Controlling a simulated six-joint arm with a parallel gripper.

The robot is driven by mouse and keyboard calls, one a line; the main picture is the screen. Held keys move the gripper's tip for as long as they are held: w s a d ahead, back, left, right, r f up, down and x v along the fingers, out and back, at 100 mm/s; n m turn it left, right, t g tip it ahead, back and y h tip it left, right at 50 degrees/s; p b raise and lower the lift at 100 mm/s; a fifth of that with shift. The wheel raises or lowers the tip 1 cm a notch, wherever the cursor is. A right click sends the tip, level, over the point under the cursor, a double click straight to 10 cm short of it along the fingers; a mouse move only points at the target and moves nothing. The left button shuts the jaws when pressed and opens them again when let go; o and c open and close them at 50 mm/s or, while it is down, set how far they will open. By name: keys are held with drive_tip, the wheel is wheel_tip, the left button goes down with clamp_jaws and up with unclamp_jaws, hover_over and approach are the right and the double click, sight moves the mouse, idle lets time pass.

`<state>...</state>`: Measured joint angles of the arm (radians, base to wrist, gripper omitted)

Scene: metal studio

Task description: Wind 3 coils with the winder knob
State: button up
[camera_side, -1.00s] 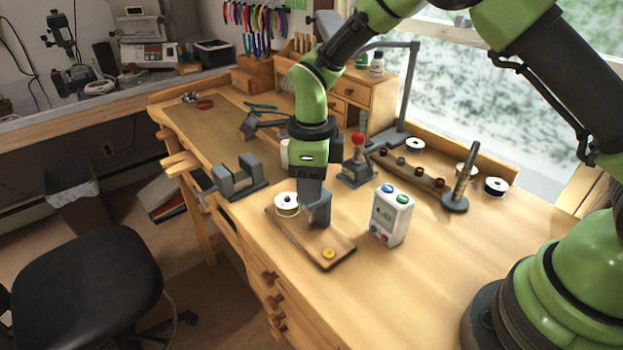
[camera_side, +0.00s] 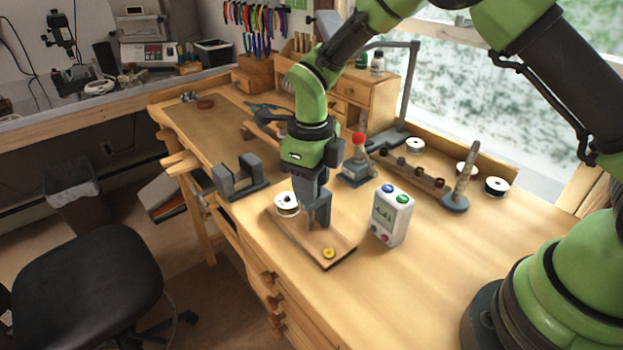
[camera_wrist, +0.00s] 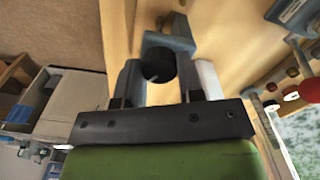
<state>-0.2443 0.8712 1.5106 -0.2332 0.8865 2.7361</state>
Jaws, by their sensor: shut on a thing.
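My gripper (camera_side: 316,220) is low over the board beside the spool, at the grey upright. In the wrist view, a round black knob (camera_wrist: 158,64) sits between the two fingers of my gripper (camera_wrist: 160,80), in front of a grey-blue block (camera_wrist: 172,42). The gripper is shut on the knob. The side view hides the knob behind the fingers.
A white box with buttons and a display (camera_side: 391,215) stands right of the board. A red-topped lever (camera_side: 357,150), a grey vise (camera_side: 240,178), a tapered mandrel (camera_side: 462,180) and more spools (camera_side: 496,186) stand around. The front right of the bench is clear.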

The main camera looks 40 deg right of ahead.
drive_tip(key=o, duration=0.9)
wheel_tip(320, 180, up, 10)
